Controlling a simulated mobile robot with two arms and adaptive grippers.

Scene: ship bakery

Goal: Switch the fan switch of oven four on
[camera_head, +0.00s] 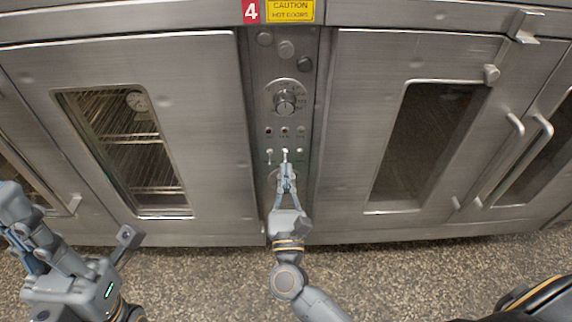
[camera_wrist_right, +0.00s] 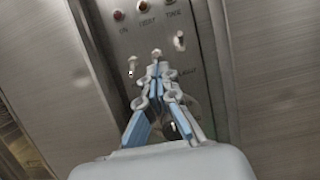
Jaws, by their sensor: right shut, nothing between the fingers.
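Oven four's control panel (camera_head: 311,75) is a narrow steel strip between two oven doors, under a red "4" sign (camera_head: 250,11). A row of small toggle switches sits low on it: a left toggle (camera_wrist_right: 132,66), a middle toggle (camera_wrist_right: 157,53) and a right toggle (camera_wrist_right: 180,41). A label that seems to read "LIGHT" is below the right one. The fan label is not readable, so I cannot tell which is the fan switch. My right gripper (camera_head: 287,168) is shut and empty, its tips (camera_wrist_right: 158,70) just below the middle toggle; contact is unclear. My left gripper (camera_head: 15,215) is at the left edge.
A round dial (camera_head: 284,102) and a row of indicator lights (camera_head: 284,131) sit above the switches. A left oven door (camera_head: 200,110) and a right oven door (camera_head: 350,130), both with windows, are closed. The speckled floor (camera_head: 200,285) in front is clear.

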